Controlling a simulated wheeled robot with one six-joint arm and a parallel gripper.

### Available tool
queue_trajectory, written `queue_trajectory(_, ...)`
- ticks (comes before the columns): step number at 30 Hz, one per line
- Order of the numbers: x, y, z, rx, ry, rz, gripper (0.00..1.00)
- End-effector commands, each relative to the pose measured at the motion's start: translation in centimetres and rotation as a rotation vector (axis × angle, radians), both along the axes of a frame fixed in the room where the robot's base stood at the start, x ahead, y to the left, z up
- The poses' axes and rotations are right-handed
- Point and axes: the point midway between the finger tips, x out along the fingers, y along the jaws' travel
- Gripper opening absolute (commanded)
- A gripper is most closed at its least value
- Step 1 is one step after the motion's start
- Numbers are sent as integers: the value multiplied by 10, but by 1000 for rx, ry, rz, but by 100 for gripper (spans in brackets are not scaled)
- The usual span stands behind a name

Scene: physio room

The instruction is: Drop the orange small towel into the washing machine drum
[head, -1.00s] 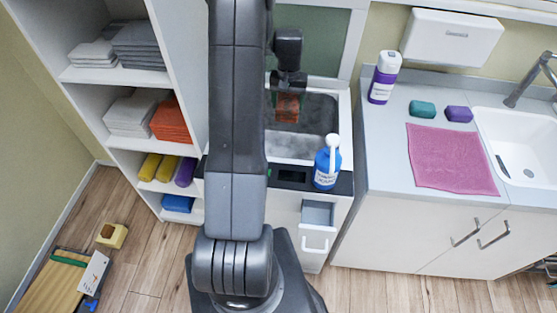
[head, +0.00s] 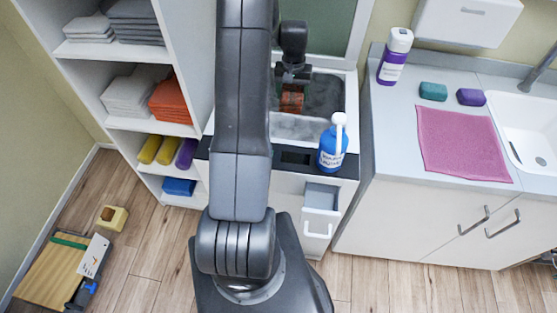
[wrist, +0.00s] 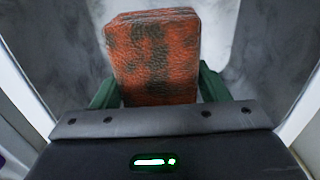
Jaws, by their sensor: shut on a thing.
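The orange small towel (wrist: 152,50) is a folded block with dark grey blotches, held between the green fingers of my gripper (wrist: 155,90) in the wrist view. In the head view the towel (head: 292,99) shows below my gripper (head: 292,78), over the open top of the washing machine. The washing machine drum (head: 322,97) is a grey, mottled cavity under a raised lid. The towel is at or just inside the opening; its exact depth is hard to tell. My arm hides the left part of the machine.
A blue spray bottle (head: 332,146) stands on the machine's front edge, with an open detergent drawer (head: 321,198) below. Shelves at left hold more orange towels (head: 172,102). The counter at right holds a pink cloth (head: 462,145) and a purple-labelled bottle (head: 394,57).

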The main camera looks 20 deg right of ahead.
Motion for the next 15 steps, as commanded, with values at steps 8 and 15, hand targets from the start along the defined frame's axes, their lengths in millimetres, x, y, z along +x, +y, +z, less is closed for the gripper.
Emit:
queue_trajectory(8, 0, 0, 1, 0, 0, 0, 93)
queue_trajectory(15, 0, 0, 1, 0, 0, 0, 93)
